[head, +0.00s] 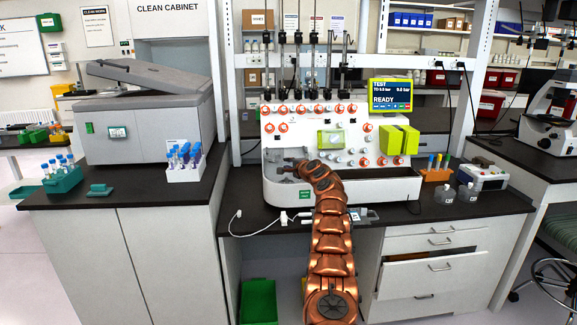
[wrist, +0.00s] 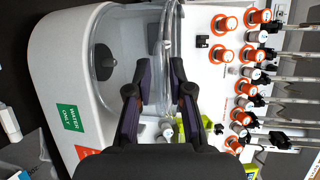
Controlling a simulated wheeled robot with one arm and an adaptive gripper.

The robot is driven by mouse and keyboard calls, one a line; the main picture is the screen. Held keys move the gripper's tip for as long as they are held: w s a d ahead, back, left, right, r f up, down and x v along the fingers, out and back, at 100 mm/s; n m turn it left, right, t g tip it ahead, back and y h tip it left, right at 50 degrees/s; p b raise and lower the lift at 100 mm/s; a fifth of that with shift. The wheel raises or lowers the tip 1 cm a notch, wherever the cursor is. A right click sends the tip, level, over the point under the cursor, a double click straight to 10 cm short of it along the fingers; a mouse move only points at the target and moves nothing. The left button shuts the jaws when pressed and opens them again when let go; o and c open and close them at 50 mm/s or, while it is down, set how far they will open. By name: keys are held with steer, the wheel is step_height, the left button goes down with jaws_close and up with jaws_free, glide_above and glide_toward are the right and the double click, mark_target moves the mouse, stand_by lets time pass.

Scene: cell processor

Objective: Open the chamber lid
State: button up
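The white cell processor (head: 345,187) stands on the dark bench in the head view, with a screen reading "READY". In the head view my gripper (head: 292,168) is at the tub's left end, where my arm hides part of the tub.
Orange-ringed knobs (wrist: 247,55) stick out of the panel close to the right of my gripper. A white rack of blue-capped tubes (head: 185,163) stands left of the processor. An orange tube rack (head: 436,175) and small bottles (head: 467,193) stand at its right.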

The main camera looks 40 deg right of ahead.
jaws_close()
steer(key=shift+r, duration=0.1)
stand_by(0.5)
